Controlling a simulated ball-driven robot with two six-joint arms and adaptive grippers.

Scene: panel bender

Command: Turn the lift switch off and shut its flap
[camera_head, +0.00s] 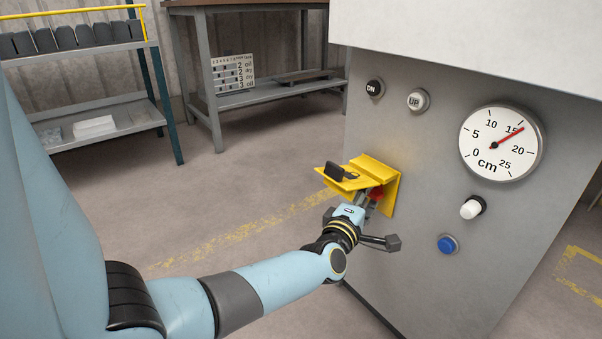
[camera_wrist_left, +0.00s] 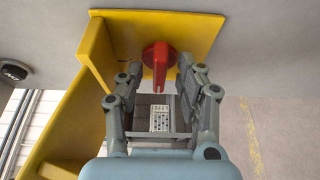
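The red lift switch (camera_head: 377,192) sits on a yellow backing plate (camera_head: 393,190) on the grey machine panel. Its yellow flap (camera_head: 350,185) is open and sticks out from the panel, with a dark handle on it. In the left wrist view the red switch (camera_wrist_left: 159,62) shows whole, its grip pointing down the picture, and the yellow flap (camera_wrist_left: 90,95) stands at the left. My left gripper (camera_wrist_left: 160,70) is open, with its fingertips on either side of the switch grip; I cannot tell whether they touch it. My right gripper is out of view.
The panel also has a DN button (camera_head: 374,88), an UP button (camera_head: 418,100), a cm gauge (camera_head: 501,143) reading a little above 15, a white knob (camera_head: 471,208) and a blue button (camera_head: 448,244). A shelf (camera_head: 90,125) and a workbench (camera_head: 262,92) stand behind open floor.

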